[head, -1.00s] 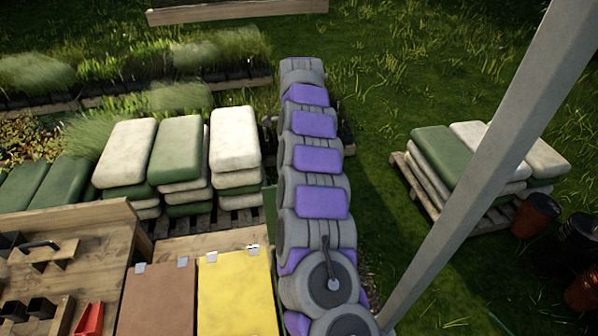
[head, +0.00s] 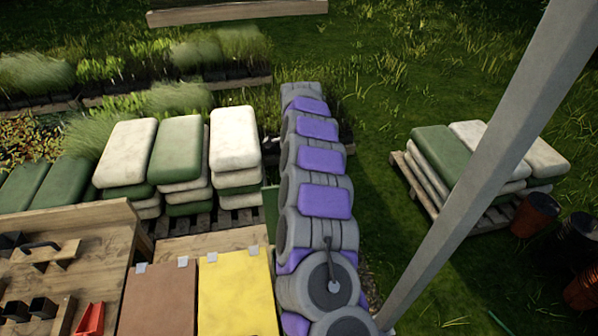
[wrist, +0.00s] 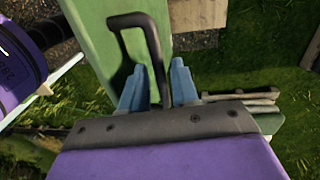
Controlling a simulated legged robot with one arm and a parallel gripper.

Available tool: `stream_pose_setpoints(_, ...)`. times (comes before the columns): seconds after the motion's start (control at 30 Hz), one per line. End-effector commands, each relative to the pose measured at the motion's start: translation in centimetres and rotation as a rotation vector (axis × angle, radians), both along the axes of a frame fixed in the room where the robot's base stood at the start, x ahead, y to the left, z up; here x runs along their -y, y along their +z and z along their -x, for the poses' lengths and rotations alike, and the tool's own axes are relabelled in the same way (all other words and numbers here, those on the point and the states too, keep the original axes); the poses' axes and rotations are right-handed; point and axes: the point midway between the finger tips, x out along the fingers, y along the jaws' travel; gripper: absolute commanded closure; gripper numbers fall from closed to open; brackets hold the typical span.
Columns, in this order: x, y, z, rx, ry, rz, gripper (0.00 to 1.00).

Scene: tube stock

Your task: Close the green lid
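The green lid (wrist: 100,35) stands out in front of my gripper in the wrist view. A dark bent handle (wrist: 130,20) is on it. My gripper (wrist: 160,68) has two blue fingers, one on each side of the handle's right leg, with narrow gaps showing between. Whether either finger touches the leg is unclear. In the head view, a green edge (head: 270,208) shows just left of my arm and seems to be the same lid. My arm hides the rest, and my fingers are out of sight there.
A yellow lid (head: 236,295) and a brown lid (head: 158,300) lie shut left of my arm. A wooden tool rack (head: 75,215) stands further left. Stacked sacks (head: 180,145) sit behind. A grey post (head: 490,170) crosses the right side; grass lies open beyond my arm.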

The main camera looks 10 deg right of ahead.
Motion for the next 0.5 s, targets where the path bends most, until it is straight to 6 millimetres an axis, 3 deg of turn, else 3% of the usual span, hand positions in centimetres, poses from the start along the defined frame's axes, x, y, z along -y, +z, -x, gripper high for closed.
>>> stream_pose_setpoints(0.3, -0.14, 0.01, -0.01, 0.000, 0.001, 0.000, 1.00)
stream_pose_setpoints(0.5, -0.20, 0.02, -0.02, 0.000, 0.002, -0.001, 1.00)
